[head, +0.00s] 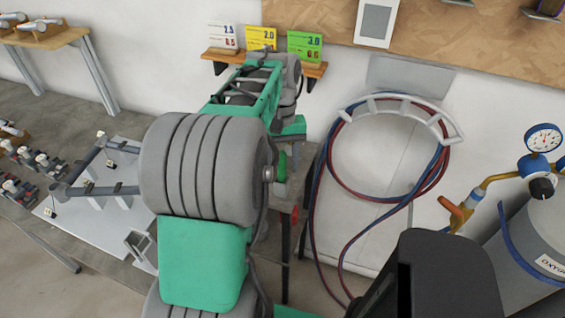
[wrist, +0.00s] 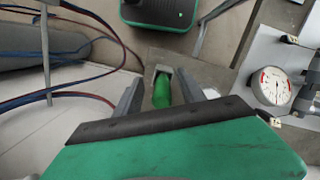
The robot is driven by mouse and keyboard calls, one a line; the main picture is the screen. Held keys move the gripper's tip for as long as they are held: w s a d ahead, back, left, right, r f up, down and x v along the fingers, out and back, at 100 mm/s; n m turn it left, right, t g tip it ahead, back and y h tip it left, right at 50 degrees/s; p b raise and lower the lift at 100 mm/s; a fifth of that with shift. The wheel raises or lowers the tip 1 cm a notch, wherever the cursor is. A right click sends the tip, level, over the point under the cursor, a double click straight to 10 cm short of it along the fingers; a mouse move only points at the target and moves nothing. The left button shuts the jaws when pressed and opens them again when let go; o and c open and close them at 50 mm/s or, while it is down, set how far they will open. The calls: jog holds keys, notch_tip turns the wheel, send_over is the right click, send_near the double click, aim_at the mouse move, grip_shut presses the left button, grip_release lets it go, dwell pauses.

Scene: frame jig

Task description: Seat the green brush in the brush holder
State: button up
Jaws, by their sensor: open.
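In the wrist view, a short bright green cylinder, which looks like the green brush (wrist: 162,93), shows between the fingers of my gripper (wrist: 160,77). The gripper is open, with one finger on either side of the green piece and a gap showing on each side. A small grey bracket (wrist: 163,69) stands at the far end of the green piece; I cannot tell whether it is the brush holder or whether the brush sits in it. The lower end of the green piece is hidden by my wrist.
In the wrist view, a dial gauge (wrist: 271,86) stands at the right and red and blue hoses (wrist: 92,22) run at the left. In the head view, a white plate with fixture arms (head: 90,215) lies left of my arm. A hose rack (head: 405,104) and oxygen cylinder (head: 525,235) stand right.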

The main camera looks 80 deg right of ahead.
jog(key=shift+r, duration=0.1)
jog(key=r+p, duration=0.1)
jog(key=r, duration=0.1)
jog(key=r+p, duration=0.1)
jog(key=r, duration=0.2)
jog(key=d+r+p, duration=0.1)
jog(key=r, duration=0.1)
jog(key=shift+w+r, duration=0.2)
jog(key=shift+r, duration=0.1)
jog(key=w+a+n+h, duration=0.1)
jog(key=w+a+n, duration=0.2)
jog(key=w+a, duration=0.55)
jog(key=w+a+n+h, duration=0.25)
jog(key=w+a, duration=0.35)
jog(key=w, duration=0.6)
jog(key=w+a+f+n+t, duration=0.1)
jog(key=a+n, duration=0.1)
jog(key=a, duration=0.7)
jog(key=w+a+f+n+t+y, duration=0.1)
jog(key=w+a+f+n, duration=0.1)
jog(key=a, duration=0.7)
jog(key=w+a+f+n+t+y, duration=0.1)
jog(key=a+n, duration=0.3)
jog(key=a, duration=0.5)
jog(key=shift+w+f+t, duration=0.45)
jog(key=shift+f+t, duration=0.15)
jog(key=shift+f, duration=0.15)
